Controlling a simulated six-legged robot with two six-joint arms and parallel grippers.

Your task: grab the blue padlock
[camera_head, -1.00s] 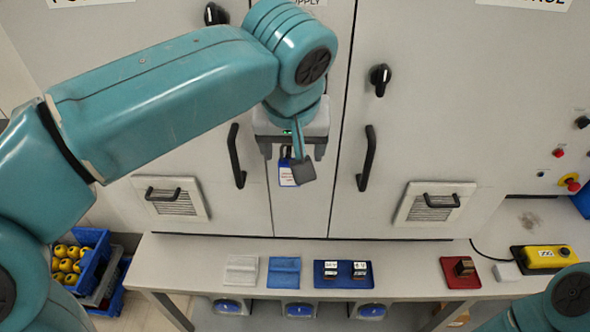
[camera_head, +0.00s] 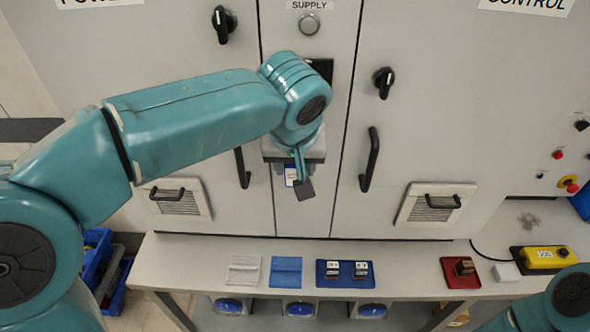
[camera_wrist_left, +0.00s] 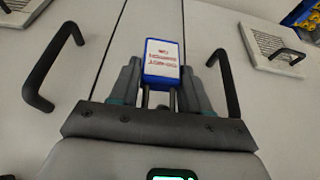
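The blue padlock (camera_head: 291,177) is in front of the middle cabinet panel, small and partly hidden by my left arm in the head view. In the left wrist view the padlock (camera_wrist_left: 162,62) shows a blue body with a white label, its lettering upside down. Its metal shackle points toward my palm. My left gripper (camera_head: 295,172) is at the padlock. In the wrist view the two fingers of my left gripper (camera_wrist_left: 161,78) lie along both sides of the padlock, with no clear gap at its body. What the shackle hangs on is hidden. My right gripper is not in view.
Black door handles (camera_head: 369,160) stand out on both sides of the middle panel. Below, a bench (camera_head: 410,262) holds a blue tray (camera_head: 330,281), a red tray (camera_head: 450,274) and a yellow button box (camera_head: 544,257). Blue crates (camera_head: 97,250) stand at the lower left.

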